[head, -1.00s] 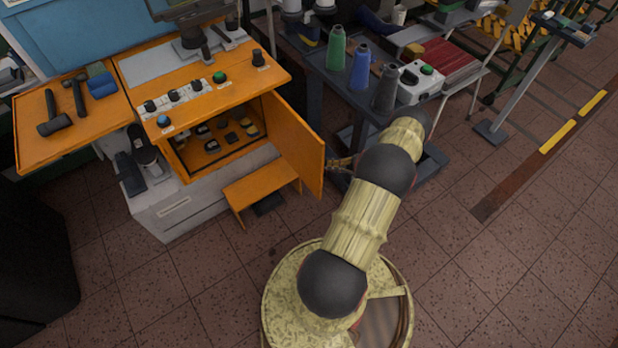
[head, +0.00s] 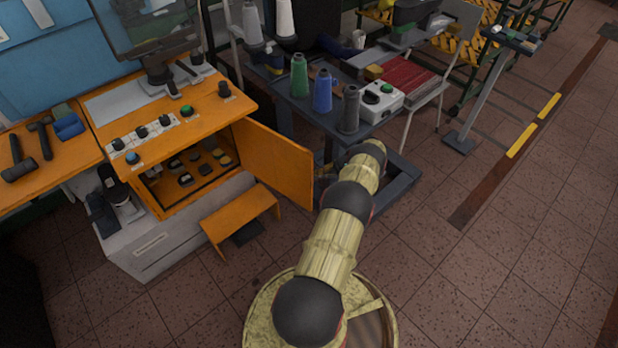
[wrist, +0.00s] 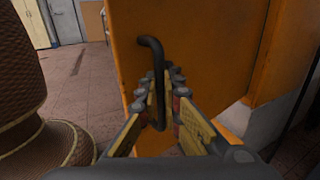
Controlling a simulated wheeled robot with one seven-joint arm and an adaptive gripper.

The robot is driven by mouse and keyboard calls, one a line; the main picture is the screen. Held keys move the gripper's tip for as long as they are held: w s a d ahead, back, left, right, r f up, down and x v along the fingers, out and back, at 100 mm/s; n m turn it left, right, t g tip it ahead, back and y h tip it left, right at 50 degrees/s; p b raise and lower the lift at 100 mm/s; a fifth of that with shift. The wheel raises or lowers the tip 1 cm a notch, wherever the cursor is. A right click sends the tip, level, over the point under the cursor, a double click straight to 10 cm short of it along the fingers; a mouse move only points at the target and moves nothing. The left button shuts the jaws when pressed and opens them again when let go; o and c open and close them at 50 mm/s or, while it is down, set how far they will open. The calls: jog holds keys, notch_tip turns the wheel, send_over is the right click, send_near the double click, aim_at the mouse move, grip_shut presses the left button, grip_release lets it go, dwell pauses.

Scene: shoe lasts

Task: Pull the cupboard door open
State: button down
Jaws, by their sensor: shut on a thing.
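The orange cupboard door (head: 272,162) stands swung open to the right of the cupboard (head: 190,168). Several small dark objects show inside. In the wrist view the door (wrist: 208,55) fills the middle and carries a dark curved handle (wrist: 152,46). My gripper (wrist: 162,98) is shut on the handle's lower part, with a finger on either side. In the head view my gripper is mostly hidden behind my arm, near the door's free edge.
A small orange step (head: 240,215) stands below the cupboard opening. A dark table (head: 318,103) with thread cones and a white box (head: 378,103) stands just right of the door. The tiled floor (head: 480,270) at the right is free.

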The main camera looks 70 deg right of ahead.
jog(key=c, duration=2.3)
grip_release()
